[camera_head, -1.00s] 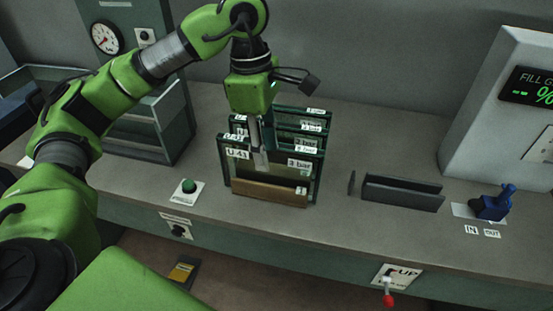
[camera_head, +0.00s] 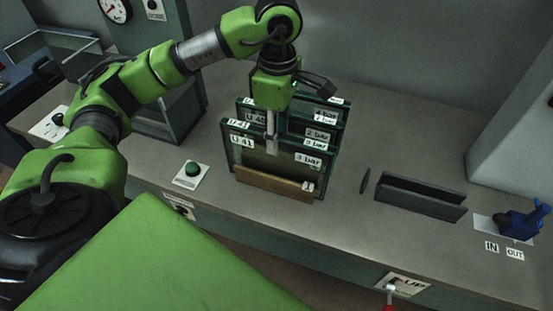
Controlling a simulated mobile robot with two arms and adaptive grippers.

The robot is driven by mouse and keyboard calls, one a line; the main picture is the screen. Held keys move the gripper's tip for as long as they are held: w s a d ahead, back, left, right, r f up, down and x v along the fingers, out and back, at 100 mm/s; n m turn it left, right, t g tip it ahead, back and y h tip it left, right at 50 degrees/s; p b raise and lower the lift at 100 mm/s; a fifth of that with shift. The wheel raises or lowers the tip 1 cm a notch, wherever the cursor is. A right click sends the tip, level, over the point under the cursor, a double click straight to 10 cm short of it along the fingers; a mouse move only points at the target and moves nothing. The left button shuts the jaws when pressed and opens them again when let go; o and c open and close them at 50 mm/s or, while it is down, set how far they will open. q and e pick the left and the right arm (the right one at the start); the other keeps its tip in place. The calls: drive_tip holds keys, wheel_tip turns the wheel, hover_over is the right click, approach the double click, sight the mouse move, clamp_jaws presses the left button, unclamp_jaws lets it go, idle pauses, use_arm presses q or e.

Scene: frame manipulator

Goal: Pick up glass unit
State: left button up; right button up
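Several upright glass units with dark green frames stand one behind another in a wooden rack (camera_head: 273,184) in the middle of the bench. The front glass unit (camera_head: 262,161) carries labels U 41 and 3 bar. More framed units (camera_head: 326,124) show behind it, with other labels. My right gripper is out of view.
A green button (camera_head: 193,169) is left of the rack. A dark slotted holder (camera_head: 420,196) and a blue lever (camera_head: 524,221) with IN and OUT labels are at right. A red-tipped switch (camera_head: 391,289) is on the front panel. Bench between rack and holder is mostly clear.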

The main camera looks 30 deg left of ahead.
sight(276, 161)
use_arm(q)
drive_tip(key=shift+s+f, duration=0.1)
drive_tip(key=shift+f, duration=0.35)
drive_tip(key=f, duration=0.1)
drive_tip(key=f+p, duration=0.1)
drive_tip(key=f, duration=0.1)
drive_tip(key=f+p, duration=0.1)
drive_tip(key=shift+a+f, duration=0.25)
drive_tip(key=shift+f, duration=0.1)
clamp_jaws()
drive_tip(key=shift+w, duration=0.2)
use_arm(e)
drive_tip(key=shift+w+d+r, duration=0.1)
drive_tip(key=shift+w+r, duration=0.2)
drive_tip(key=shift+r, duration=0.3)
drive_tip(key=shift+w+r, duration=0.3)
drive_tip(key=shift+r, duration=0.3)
